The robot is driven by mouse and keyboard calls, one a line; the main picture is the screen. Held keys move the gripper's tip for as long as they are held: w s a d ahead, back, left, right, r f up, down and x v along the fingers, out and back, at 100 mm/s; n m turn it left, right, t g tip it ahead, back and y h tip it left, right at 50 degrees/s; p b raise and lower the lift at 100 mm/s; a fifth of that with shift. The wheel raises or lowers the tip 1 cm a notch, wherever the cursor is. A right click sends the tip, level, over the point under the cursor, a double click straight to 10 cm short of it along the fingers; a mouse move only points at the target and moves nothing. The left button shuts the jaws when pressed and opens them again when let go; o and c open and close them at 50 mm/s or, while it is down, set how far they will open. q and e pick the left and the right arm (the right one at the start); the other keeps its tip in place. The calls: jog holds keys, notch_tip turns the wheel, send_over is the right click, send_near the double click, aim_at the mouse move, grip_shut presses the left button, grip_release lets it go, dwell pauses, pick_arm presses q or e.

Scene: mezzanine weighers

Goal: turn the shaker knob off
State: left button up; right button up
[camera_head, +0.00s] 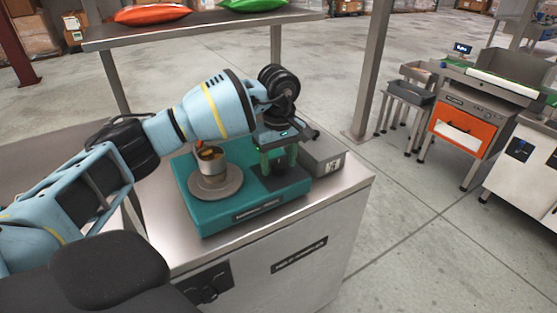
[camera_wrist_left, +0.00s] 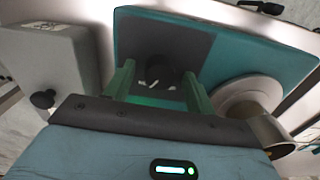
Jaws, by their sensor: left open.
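The teal shaker (camera_head: 235,215) sits on the metal bench top, with a dark grey panel on its right part. Its black knob (camera_wrist_left: 160,71) stands on that panel and has white marks near it; whether it points to on or off cannot be read. My left gripper (camera_head: 279,167) points down over the panel, open, with green fingers. In the left wrist view the left gripper (camera_wrist_left: 158,78) has one finger on each side of the knob, with gaps showing. The knob is partly hidden in the head view. My right gripper is not in view.
A metal cup (camera_head: 211,160) stands on the shaker's round plate (camera_head: 216,188), left of the gripper. A grey box (camera_head: 322,155) is close on the right. A raised shelf (camera_head: 200,27) with orange and green bags is behind. Open floor lies right of the bench.

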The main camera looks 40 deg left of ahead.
pick_arm(q)
jog(key=c, duration=1)
jog(key=shift+o, duration=0.2)
jog(key=shift+r, duration=0.1)
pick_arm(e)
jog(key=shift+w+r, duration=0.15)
pick_arm(q)
jog(key=n+p, duration=0.2)
jog(key=n, duration=0.2)
jog(key=shift+r+n, duration=0.15)
jog(key=shift+n, duration=0.25)
jog(key=n+p, duration=0.2)
jog(key=n, duration=0.2)
jog(key=shift+n+p, duration=1)
jog(key=shift+n, duration=1.6)
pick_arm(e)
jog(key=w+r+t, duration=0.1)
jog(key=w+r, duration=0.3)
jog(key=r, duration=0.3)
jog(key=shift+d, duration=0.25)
pick_arm(q)
jog(key=shift+f, duration=0.2)
